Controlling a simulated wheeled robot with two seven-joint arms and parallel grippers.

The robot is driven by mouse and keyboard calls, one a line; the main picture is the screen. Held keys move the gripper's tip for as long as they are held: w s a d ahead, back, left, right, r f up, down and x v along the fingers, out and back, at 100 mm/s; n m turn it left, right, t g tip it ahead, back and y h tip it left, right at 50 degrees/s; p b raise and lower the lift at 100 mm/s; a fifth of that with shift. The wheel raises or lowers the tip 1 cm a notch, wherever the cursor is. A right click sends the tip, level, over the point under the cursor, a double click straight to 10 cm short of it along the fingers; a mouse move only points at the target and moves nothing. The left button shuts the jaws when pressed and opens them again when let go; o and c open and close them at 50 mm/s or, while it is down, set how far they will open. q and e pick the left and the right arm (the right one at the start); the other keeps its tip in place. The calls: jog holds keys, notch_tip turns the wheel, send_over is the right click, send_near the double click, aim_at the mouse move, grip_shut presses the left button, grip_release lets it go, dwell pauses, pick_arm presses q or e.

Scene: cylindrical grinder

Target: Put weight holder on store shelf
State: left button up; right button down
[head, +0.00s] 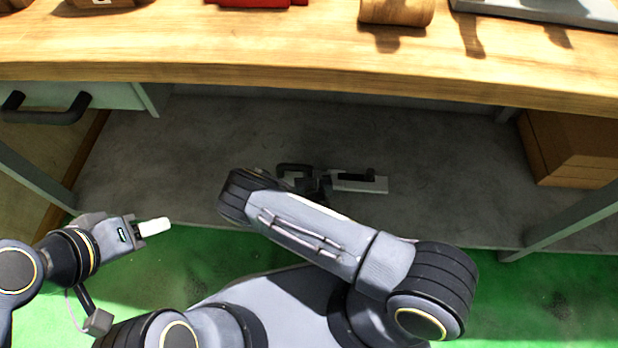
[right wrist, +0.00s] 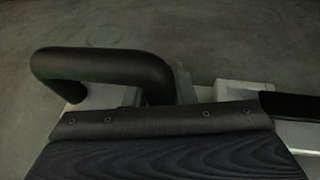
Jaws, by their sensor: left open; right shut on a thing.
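The weight holder (head: 358,184) is a light grey bar with black parts, under the workbench over the grey lower shelf (head: 420,150). In the right wrist view its black bent handle (right wrist: 105,65) and pale grey body (right wrist: 238,93) show. My right gripper (head: 318,187) is shut on the weight holder; my own arm and wrist partly hide the grip. I cannot tell whether the holder touches the shelf. My left gripper (head: 152,228) is open and empty, in front of the shelf's left part.
The wooden bench top (head: 300,50) overhangs the shelf. A drawer with a black handle (head: 45,110) is at the left. Brown boxes (head: 568,145) stand at the right, near a bench leg (head: 575,220). The shelf is bare on both sides of the holder.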

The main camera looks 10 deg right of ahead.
jog(key=shift+w+a+f+b, duration=0.15)
jog(key=shift+f+b, duration=0.3)
jog(key=shift+f, duration=0.45)
jog(key=shift+w+a+f+b, duration=0.1)
jog(key=shift+f+b, duration=0.3)
jog(key=shift+f, duration=0.5)
jog(key=shift+f, duration=0.15)
jog(key=c, duration=1.2)
grip_release()
jog(key=shift+s, duration=0.1)
jog(key=p+v, duration=0.4)
jog(key=v, duration=0.6)
jog(key=shift+s+r+p, duration=0.3)
jog(key=shift+p, duration=0.1)
jog(key=shift+s+a+r, duration=0.1)
jog(key=shift+s+r, duration=0.05)
jog(key=shift+s, duration=0.5)
